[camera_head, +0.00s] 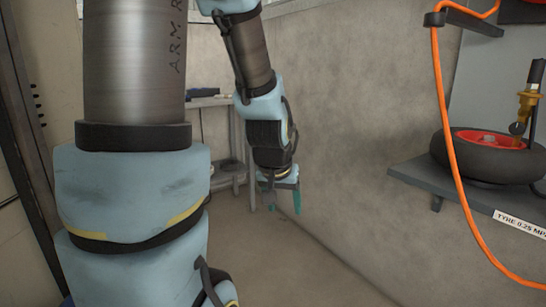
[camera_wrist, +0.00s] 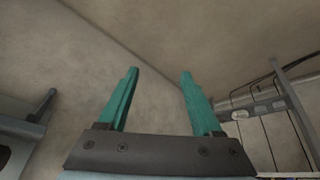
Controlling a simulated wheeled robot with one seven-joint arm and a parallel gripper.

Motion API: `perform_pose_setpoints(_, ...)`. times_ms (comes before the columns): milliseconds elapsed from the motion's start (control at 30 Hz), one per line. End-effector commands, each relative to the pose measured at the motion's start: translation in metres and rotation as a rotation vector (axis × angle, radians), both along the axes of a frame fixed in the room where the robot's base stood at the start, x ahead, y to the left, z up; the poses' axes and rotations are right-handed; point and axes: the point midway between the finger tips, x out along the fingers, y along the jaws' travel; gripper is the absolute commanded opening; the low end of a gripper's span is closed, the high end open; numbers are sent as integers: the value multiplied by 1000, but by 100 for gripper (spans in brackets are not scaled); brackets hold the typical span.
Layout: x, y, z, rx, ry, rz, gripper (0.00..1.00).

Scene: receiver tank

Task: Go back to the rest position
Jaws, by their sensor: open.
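My gripper (camera_head: 284,208) hangs at the end of my arm near the middle of the head view, fingers pointing down, in front of the concrete wall. In the wrist view my gripper (camera_wrist: 159,75) shows two teal fingers spread wide apart with nothing between them. The gripper is open and empty. It touches nothing that I can see.
A grey wall shelf (camera_head: 430,188) at the right holds a black tyre with a red hub (camera_head: 490,140). An orange hose (camera_head: 446,130) hangs down in front of the shelf. A bench (camera_head: 222,176) stands behind my arm. The floor (camera_head: 300,270) below the gripper is clear.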

Motion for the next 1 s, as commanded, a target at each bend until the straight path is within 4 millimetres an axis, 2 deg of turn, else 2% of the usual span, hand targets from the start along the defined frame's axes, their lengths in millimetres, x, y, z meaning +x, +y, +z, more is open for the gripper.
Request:
perform_pose_setpoints(33,-9,24,-4,21,54,43,66)
perform_pose_setpoints(100,-24,50,-10,47,129,90,66)
perform_pose_setpoints(233,-57,93,-16,85,268,179,66)
perform_pose_setpoints(267,-62,99,-12,90,290,191,66)
perform_pose_setpoints(300,-60,94,5,88,280,179,66)
perform_pose_setpoints(567,-59,93,61,88,277,175,66)
perform_pose_setpoints(800,-59,93,134,87,276,174,66)
perform_pose_setpoints(900,-59,93,158,87,276,174,66)
perform_pose_setpoints(1000,-59,92,174,87,276,174,66)
